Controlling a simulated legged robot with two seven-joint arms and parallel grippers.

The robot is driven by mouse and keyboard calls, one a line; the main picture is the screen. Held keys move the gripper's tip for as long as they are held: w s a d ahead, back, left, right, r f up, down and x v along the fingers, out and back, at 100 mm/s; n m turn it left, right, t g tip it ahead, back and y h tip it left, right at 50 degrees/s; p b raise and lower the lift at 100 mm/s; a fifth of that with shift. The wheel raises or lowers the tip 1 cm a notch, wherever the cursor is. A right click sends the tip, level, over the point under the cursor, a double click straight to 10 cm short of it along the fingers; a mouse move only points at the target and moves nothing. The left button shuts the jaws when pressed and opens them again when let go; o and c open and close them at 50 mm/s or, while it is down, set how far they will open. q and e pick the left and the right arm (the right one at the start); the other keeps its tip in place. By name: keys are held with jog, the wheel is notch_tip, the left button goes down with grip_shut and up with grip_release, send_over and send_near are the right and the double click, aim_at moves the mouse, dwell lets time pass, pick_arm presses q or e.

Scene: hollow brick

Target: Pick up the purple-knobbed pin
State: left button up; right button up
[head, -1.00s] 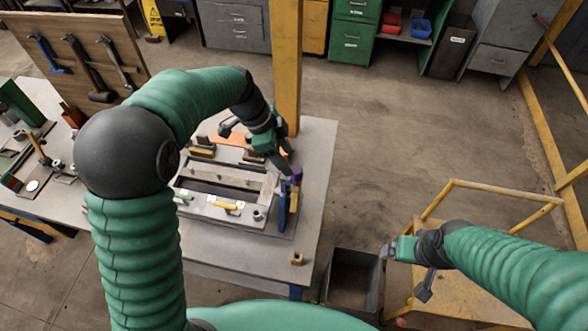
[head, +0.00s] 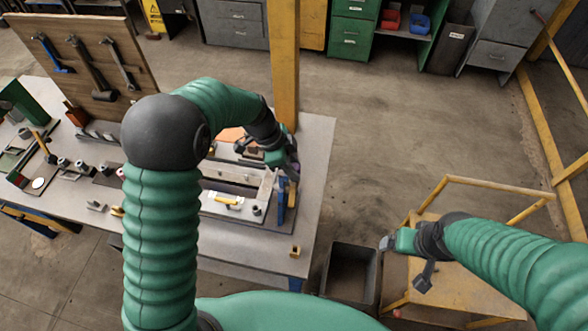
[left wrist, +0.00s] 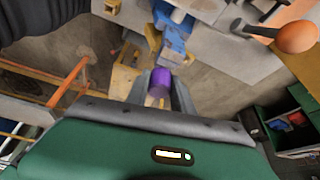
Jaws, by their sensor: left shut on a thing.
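The purple-knobbed pin shows in the left wrist view as a purple knob (left wrist: 160,84) between my left gripper's fingers. The left gripper (head: 293,174) is shut on it, at the right side of the grey fixture frame (head: 232,172) on the table. A blue upright part (head: 282,208) stands close by, and it also shows just beyond the knob in the left wrist view (left wrist: 174,46). The pin's lower part is hidden, so I cannot tell whether it is seated. My right gripper (head: 387,243) is above the yellow cart, and its fingers are too small to read.
The grey table (head: 315,150) holds several parts and tools at the left. A small brass block (head: 295,252) lies near the front edge. A dark open bin (head: 350,272) stands beside the yellow cart (head: 440,285). A yellow post (head: 286,65) rises behind the table.

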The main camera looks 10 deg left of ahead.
pick_arm(q)
jog(key=shift+d, duration=0.15)
grip_shut()
jog(key=shift+w, duration=0.1)
